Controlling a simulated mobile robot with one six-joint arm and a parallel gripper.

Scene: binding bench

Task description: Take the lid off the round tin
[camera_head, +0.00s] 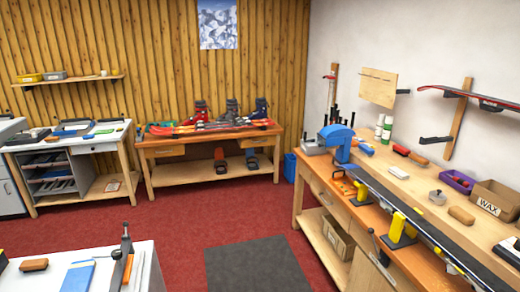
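A small round grey tin (437,197) stands on the raised back shelf of the wooden workbench at the right. It looks low, with a small raised part on top, and its lid seam is too small to make out. It stands between a brown block (461,215) and a purple bin (457,181). My gripper is not in this view.
The workbench (362,278) carries a long ski (400,205) in yellow and blue vises, in front of the tin. A cardboard WAX box (495,200) stands right of it. A white table (150,282) is at lower left. Red floor (180,225) and a dark mat (255,265) are clear.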

